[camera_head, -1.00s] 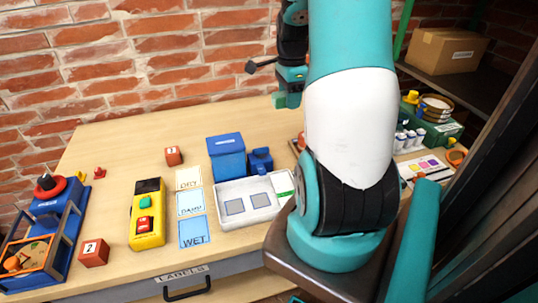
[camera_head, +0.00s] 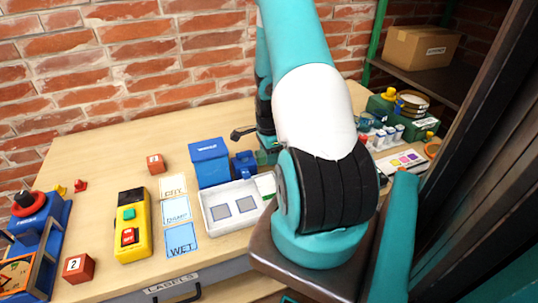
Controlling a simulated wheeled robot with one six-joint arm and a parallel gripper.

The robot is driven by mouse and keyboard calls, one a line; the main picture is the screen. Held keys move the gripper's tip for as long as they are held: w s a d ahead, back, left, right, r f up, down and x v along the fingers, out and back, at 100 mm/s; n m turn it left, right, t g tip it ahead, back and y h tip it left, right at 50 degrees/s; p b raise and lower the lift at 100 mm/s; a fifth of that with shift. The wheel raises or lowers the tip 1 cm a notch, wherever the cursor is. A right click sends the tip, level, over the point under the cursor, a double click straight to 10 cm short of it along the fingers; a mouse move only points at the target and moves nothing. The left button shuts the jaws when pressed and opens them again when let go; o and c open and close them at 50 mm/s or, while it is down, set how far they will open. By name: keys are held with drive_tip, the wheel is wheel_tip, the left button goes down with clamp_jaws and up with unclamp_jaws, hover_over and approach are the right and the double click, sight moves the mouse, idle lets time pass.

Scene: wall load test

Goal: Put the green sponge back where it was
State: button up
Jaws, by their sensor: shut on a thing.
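My gripper (camera_head: 266,145) is low over the table at the back, beside the blue box and partly hidden by my own arm. It is shut on a small green block, which appears to be the green sponge (camera_head: 263,157); only a part of it shows. A white tray (camera_head: 212,228) with two grey squares and a green-and-white patch at its right end lies in front of the gripper. The tray's right end is partly hidden by my arm. I cannot tell whether the sponge touches the table.
A blue box (camera_head: 209,163) and a smaller blue object (camera_head: 244,165) stand behind the tray. Three cards marked DRY, DAMP and WET (camera_head: 180,240) lie left of it. A yellow control box (camera_head: 133,240) and red blocks (camera_head: 78,267) are further left. A green crate (camera_head: 418,129) stands at right.

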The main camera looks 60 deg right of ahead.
drive_tip(key=shift+f, duration=0.4)
drive_tip(key=shift+f, duration=0.15)
drive_tip(key=o, duration=1)
drive_tip(key=shift+c, duration=0.2)
